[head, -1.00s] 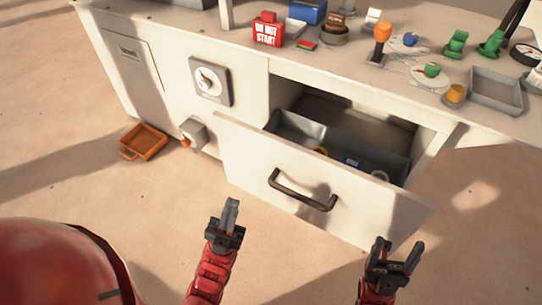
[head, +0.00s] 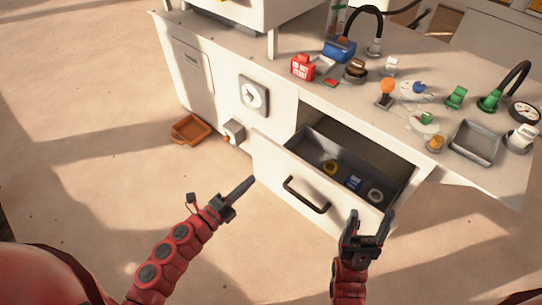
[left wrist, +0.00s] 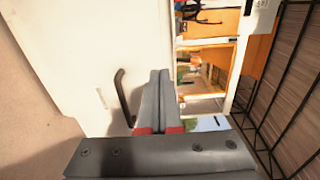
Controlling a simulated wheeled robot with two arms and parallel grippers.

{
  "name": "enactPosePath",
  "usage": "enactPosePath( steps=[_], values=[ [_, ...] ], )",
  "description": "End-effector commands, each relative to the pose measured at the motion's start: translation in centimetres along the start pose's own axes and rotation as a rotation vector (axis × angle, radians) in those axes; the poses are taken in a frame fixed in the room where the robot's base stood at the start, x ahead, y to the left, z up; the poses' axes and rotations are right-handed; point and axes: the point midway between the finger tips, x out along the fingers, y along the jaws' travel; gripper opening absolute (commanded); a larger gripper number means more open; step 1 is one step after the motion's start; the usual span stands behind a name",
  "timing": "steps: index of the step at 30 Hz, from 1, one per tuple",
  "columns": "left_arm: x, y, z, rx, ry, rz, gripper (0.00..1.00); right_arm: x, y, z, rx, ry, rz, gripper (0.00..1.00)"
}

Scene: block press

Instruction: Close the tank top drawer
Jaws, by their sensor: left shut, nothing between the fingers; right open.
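The white drawer (head: 280,174) is pulled out from the bench, with a dark bar handle (head: 306,195) on its front. Inside its grey tray lie a yellow ring (head: 330,167), a blue item (head: 353,181) and a pale ring (head: 375,195). My left gripper (head: 247,184) is shut and empty, in front of the drawer's left part, left of the handle. In the left wrist view the shut fingers (left wrist: 158,90) point toward the drawer front, beside the handle (left wrist: 123,98). My right gripper (head: 367,228) is open and empty, near the drawer's right front corner.
The bench top (head: 330,105) above carries a red sign block (head: 302,67), an orange-knobbed lever (head: 386,90), green valves and a grey tray (head: 474,143). A dial (head: 254,95) is on the bench front. An orange bin (head: 190,130) lies on the floor. The floor at left is clear.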

Motion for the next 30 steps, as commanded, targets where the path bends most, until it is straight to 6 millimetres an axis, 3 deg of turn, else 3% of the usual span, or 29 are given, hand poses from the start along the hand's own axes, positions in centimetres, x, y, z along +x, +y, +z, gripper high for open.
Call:
enactPosePath(
  steps=[9,15,21,30],
  values=[
    [7.0,-0.2,-0.3,-0.002,0.009,-0.007,0.0,-0.4,0.0,0.1,0.0,0.0,0.0,0.67],
    [10.4,-0.2,-0.2,-0.002,0.005,-0.005,0.0,-0.4,0.0,0.1,0.0,0.0,0.0,0.67],
    [11.9,0.0,-0.1,-0.004,0.002,-0.001,0.0,-0.5,0.0,0.1,0.0,-0.001,-0.001,0.67],
    [12.2,0.0,-0.2,-0.005,0.003,-0.002,0.0,-0.5,0.0,0.1,0.0,-0.001,-0.001,0.67]
  ],
)
